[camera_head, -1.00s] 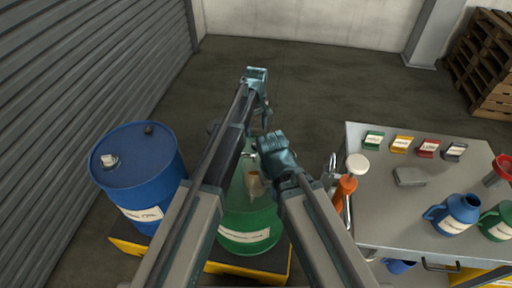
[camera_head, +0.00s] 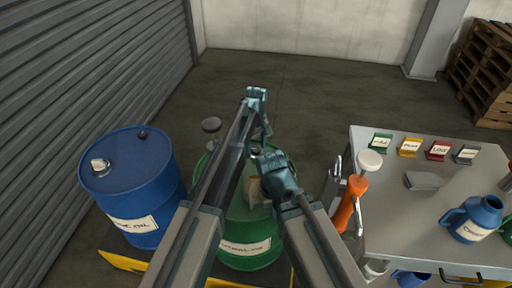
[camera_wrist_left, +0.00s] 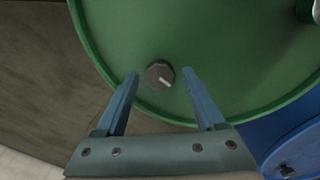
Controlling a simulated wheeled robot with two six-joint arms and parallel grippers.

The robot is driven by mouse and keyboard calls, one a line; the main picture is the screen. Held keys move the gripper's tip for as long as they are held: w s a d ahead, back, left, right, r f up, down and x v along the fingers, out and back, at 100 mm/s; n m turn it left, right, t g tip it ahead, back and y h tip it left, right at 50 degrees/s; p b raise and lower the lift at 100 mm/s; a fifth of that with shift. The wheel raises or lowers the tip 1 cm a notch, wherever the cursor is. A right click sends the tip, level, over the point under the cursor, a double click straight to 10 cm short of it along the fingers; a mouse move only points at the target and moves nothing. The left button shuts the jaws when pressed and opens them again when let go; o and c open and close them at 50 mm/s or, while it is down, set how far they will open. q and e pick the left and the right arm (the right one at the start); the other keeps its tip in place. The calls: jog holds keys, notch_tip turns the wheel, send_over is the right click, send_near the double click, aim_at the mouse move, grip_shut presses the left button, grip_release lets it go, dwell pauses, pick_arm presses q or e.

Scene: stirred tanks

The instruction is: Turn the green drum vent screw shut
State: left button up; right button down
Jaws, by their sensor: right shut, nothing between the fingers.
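The green drum (camera_head: 262,230) stands in the middle of the head view, partly hidden behind my arms. Its green lid (camera_wrist_left: 225,50) fills much of the left wrist view. The vent screw (camera_wrist_left: 157,72) is a small dark round knob with a pale mark, near the lid's rim. My left gripper (camera_wrist_left: 160,73) is open, its fingertips on either side of the screw in that view; contact cannot be told. In the head view my left gripper (camera_head: 265,128) is over the drum's far side. My right gripper (camera_head: 268,163) is shut and empty above the lid. The screw is hidden there.
A blue drum (camera_head: 130,185) stands to the left on a yellow-edged base (camera_head: 122,261). A grey bench (camera_head: 395,215) at right holds coloured cards, a blue jug (camera_head: 472,217) and a grey block (camera_head: 422,181). An orange-handled tool (camera_head: 350,205) is at its left edge.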

pick_arm(q)
grip_shut()
jog(key=m, duration=0.4)
jog(key=shift+m, duration=0.3)
jog(key=m, duration=0.4)
jog(key=shift+m, duration=0.3)
jog(key=m, duration=0.4)
jog(key=shift+m, duration=2.4)
